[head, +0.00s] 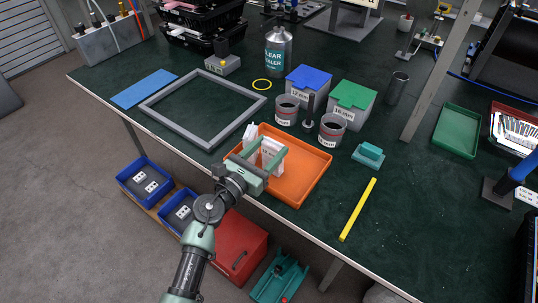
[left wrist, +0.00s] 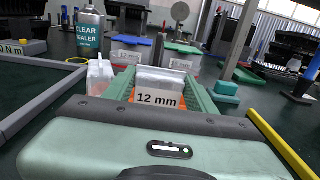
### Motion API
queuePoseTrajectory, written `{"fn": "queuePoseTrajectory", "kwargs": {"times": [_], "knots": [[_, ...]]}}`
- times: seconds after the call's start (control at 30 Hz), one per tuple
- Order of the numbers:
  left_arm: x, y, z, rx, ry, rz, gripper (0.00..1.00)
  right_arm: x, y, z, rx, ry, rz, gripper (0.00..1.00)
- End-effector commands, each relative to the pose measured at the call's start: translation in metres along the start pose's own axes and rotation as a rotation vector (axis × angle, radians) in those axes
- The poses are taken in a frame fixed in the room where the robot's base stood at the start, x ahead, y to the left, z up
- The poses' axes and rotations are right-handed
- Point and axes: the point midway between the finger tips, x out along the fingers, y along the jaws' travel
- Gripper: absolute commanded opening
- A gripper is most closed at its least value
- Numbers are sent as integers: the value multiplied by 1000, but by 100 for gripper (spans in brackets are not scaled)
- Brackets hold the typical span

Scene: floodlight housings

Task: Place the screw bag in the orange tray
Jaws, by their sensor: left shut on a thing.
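The orange tray (head: 309,184) lies near the front edge of the dark green bench. My left gripper (head: 262,153) is above the tray's left part, shut on a clear screw bag (head: 270,151) with a white label. In the left wrist view the held bag (left wrist: 159,84) hangs upright between the green fingers (left wrist: 162,92), and its label reads 12 mm. The gripper hides part of the tray, and I cannot tell whether the bag touches its floor. A second pale bag (head: 249,137) stands just beyond, at the tray's left side; it also shows in the left wrist view (left wrist: 100,76).
A grey frame (head: 203,138) lies left of the tray. Two labelled cups (head: 287,110) and blue-lidded (head: 308,80) and green-lidded (head: 352,95) boxes stand behind it. A yellow rod (head: 357,209) and a teal block (head: 369,155) lie to the right. The bench's front right is mostly clear.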

Motion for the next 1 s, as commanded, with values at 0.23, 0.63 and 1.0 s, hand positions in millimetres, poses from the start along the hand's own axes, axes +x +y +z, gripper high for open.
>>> {"fn": "queuePoseTrajectory", "kwargs": {"times": [0.23,0.63,1.0], "knots": [[0,0,2,1,-2,0,0,-1,0,0,0,0,-1,36],[0,0,-1,1,0,0,65,1,-2,0,-1,0,-3,36],[-45,1,-1,4,4,1,65,1,-3,0,0,0,-3,36]]}}
